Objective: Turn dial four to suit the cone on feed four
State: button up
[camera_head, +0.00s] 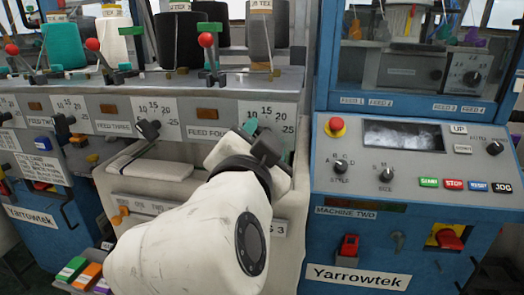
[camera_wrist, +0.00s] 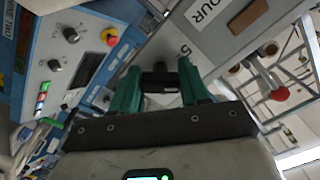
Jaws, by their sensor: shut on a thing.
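My gripper (camera_head: 256,136) is at dial four's white scale plate (camera_head: 265,112), right of the FEED FOUR label. Its teal fingers are closed around the black knob of dial four (camera_wrist: 158,80) in the wrist view. The plate reads 10, 15, 20, 25; the gripper hides much of the dial, and I cannot tell where it points.
Dial three (camera_head: 149,130) is left of the FEED FOUR label. Red-balled levers (camera_head: 206,40) rise along the row's top. A machine panel (camera_head: 410,165) with knobs and coloured buttons stands close on the right. A cream box (camera_head: 150,180) sits below the row.

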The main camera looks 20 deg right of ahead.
dwell(0.4)
jog(key=o, duration=1)
jog(key=shift+s+a, duration=0.1)
jog(key=v, duration=1)
jog(key=shift+s+a, duration=0.15)
jog(key=shift+s, duration=0.05)
